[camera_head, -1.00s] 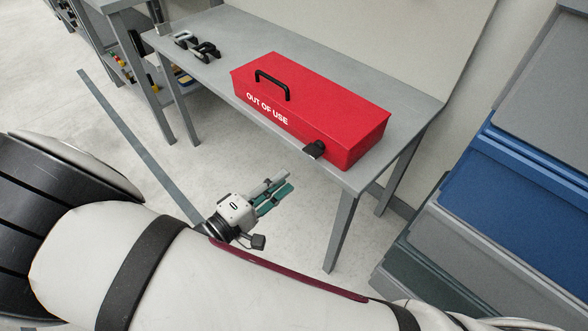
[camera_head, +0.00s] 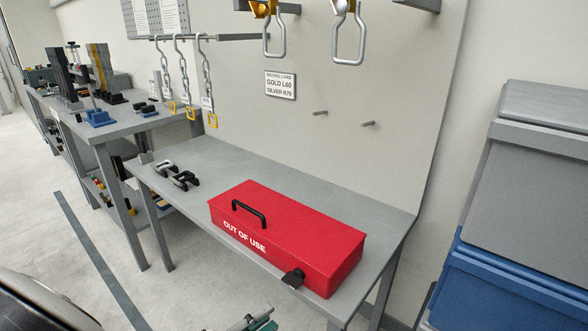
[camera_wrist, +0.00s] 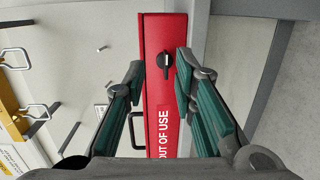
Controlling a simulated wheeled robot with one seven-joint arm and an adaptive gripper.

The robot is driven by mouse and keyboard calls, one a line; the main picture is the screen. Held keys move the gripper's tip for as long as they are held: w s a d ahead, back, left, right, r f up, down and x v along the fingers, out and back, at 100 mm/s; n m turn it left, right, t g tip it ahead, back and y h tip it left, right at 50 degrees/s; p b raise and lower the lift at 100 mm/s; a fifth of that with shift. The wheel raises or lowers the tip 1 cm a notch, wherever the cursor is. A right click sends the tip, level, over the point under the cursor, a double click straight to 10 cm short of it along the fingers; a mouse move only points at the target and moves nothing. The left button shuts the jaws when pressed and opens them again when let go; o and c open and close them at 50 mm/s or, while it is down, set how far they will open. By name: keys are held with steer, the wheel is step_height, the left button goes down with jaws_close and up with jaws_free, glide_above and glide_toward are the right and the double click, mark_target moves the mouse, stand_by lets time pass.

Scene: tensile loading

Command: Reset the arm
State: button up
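My gripper (camera_wrist: 163,85) is open and empty in the wrist view, its two teal-padded fingers apart. Beyond the fingers, a red box marked "OUT OF USE" (camera_wrist: 180,35) shows, with a black latch (camera_wrist: 164,60) between the fingertips in the picture. The gripper looks apart from the box. In the head view only a small part of my gripper (camera_head: 255,322) shows at the bottom edge, in front of the table. The red box (camera_head: 310,240) sits shut on the grey table, with a black handle (camera_head: 248,213) on its lid.
The grey table (camera_head: 350,190) also bears black and silver clamp-like pieces (camera_head: 178,176). Chains (camera_head: 207,80) and metal loops (camera_head: 348,40) hang above, by a sign (camera_head: 280,85) and two pegs (camera_head: 368,124). Blue and grey bins (camera_head: 515,255) stand right. Floor at left is open.

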steer(key=d+r+m+g, duration=0.4)
steer(key=d+r+g, duration=0.4)
steer(key=d, duration=0.3)
steer(key=s+d+r+m+g+y, duration=0.25)
steer(key=s+d+r+y, duration=0.2)
steer(key=d, duration=0.25)
steer(key=s+d+r+m+g+y, duration=0.2)
steer(key=s+d+r+g+y, duration=0.15)
steer(key=s+d+r, duration=0.35)
steer(key=s+d+r+t+y, duration=0.2)
steer(key=s+t+y, duration=0.15)
steer(key=s, duration=0.45)
step_height(320, 180, up, 14)
steer(key=t+p, duration=0.2)
steer(key=p, duration=1)
steer(key=shift+w+m+p, duration=0.25)
steer(key=shift+m+p, duration=0.1)
steer(key=shift+p, duration=0.05)
steer(key=shift+o, duration=0.6)
steer(key=shift+y, duration=0.25)
steer(key=shift+w+a, duration=0.1)
